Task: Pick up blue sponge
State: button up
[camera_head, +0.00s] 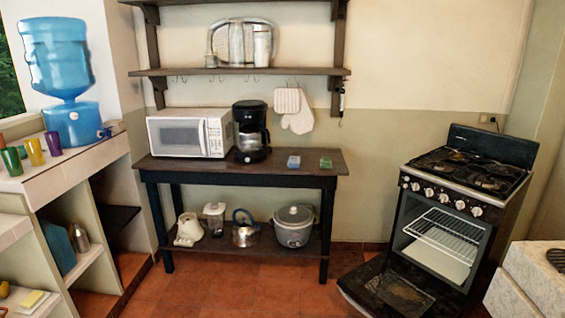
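A small blue sponge (294,162) lies on the dark table (310,172), right of the black coffee maker (252,132). A small green item (326,162), perhaps another sponge, lies a little to its right with a gap between them. The blue sponge is small in this view, but nothing covers it. My gripper is not in view.
A white microwave (190,133) stands left of the coffee maker. Pots and appliances sit on the lower shelf (270,245). A stove (450,200) with its oven door open low stands at the right. Tiled floor in front of the table is clear.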

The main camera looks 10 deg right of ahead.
aim_at(293, 161)
jog(key=u, duration=0.45)
jog(key=i, duration=0.55)
jog(key=u, duration=0.75)
jog(key=i, duration=1.8)
jog(key=z, duration=0.75)
jog(key=i, duration=0.5)
jog(key=z, duration=0.6)
jog(key=i, duration=0.4)
jog(key=z, duration=0.25)
